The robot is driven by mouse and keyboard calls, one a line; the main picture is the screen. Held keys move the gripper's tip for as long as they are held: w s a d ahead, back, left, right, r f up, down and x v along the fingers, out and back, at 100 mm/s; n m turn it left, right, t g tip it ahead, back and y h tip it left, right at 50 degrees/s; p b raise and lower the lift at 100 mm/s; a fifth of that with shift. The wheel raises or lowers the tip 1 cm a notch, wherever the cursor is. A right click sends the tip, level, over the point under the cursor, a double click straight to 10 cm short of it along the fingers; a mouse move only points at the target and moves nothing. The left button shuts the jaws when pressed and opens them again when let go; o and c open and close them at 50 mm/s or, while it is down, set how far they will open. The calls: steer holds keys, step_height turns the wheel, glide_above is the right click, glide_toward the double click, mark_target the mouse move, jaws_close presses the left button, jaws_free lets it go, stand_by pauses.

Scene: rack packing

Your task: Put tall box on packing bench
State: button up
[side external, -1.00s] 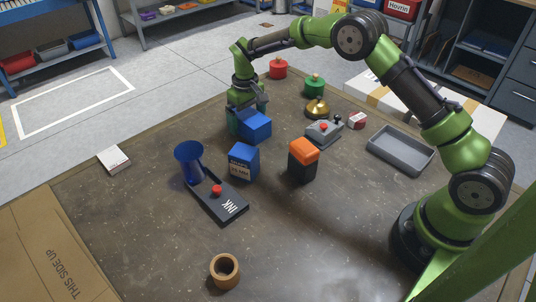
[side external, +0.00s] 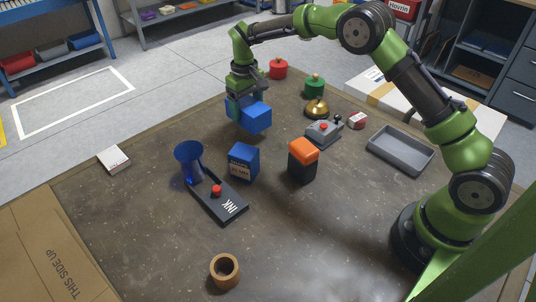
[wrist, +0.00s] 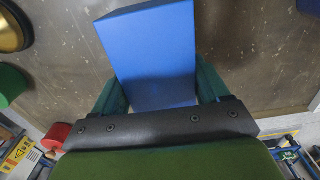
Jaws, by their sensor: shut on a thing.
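A plain blue box (side external: 253,117) is in my gripper (side external: 245,100), above the far part of the dark brown work surface (side external: 330,235). My gripper is shut on it, with a finger on each side. In the wrist view the blue box (wrist: 150,50) is long and fills the space between the green fingers. A shadow shows below it, and it looks clear of the surface. I cannot tell for sure whether this box is the tall one. A second blue box (side external: 243,162) with a printed label stands nearer the camera.
An orange-topped black box (side external: 303,161), a blue cup (side external: 188,160), a black tray with a red knob (side external: 217,200) and a wooden ring (side external: 225,270) stand nearer. A joystick box (side external: 323,132), a brass bell (side external: 317,107) and a grey tray (side external: 400,150) are at right. The front middle is clear.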

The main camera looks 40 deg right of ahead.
step_height(320, 180, up, 5)
steer(key=shift+r, duration=0.2)
steer(key=shift+s, duration=0.3)
steer(key=s+d+r, duration=0.2)
steer(key=s+r, duration=0.1)
steer(key=s, duration=0.5)
steer(key=s+d+r, duration=0.1)
steer(key=s+r, duration=0.1)
steer(key=s, duration=0.6)
glide_toward(247, 102)
steer(key=s+f, duration=0.1)
steer(key=f, duration=0.1)
steer(key=s+f, duration=0.3)
steer(key=shift+s+d+f, duration=0.2)
steer(key=shift+d+f, duration=0.2)
steer(key=w, duration=0.2)
steer(key=w+a, duration=0.1)
steer(key=w, duration=0.1)
steer(key=shift+w+r, duration=0.15)
steer(key=shift+r, duration=0.1)
steer(key=shift+f, duration=4.8)
